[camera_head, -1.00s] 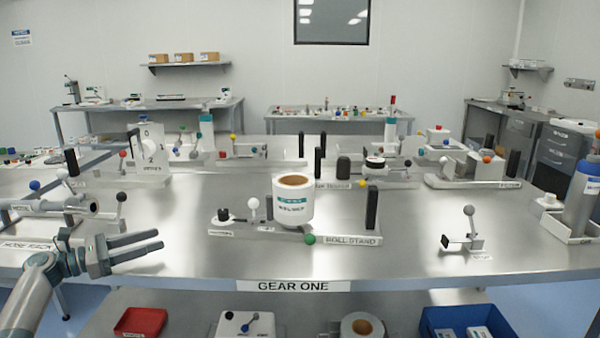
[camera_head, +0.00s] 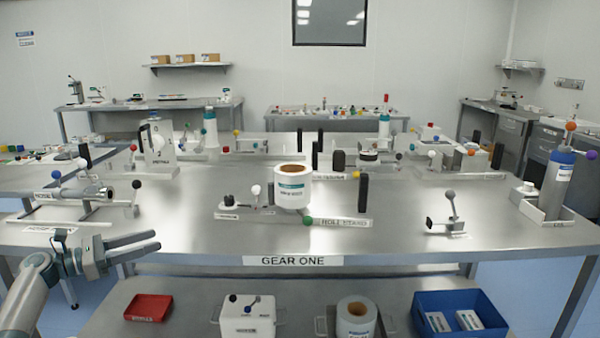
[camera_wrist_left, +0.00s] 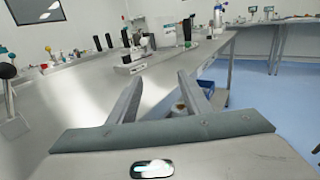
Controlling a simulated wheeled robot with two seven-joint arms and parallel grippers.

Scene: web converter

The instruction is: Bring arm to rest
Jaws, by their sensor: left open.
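My left gripper (camera_head: 157,241) is open and empty, with its two fingers pointing right, near the front left edge of the steel table (camera_head: 400,245). In the left wrist view its fingers (camera_wrist_left: 158,92) are spread with nothing between them. My left arm comes in from the lower left corner of the head view. My right gripper is in neither view.
A white roll (camera_head: 293,188) stands on the roll stand (camera_head: 345,222) mid-table. A hose rack fixture (camera_head: 90,193) is behind my left gripper. A red tray (camera_head: 148,308) and a blue bin (camera_head: 458,315) sit on the lower shelf.

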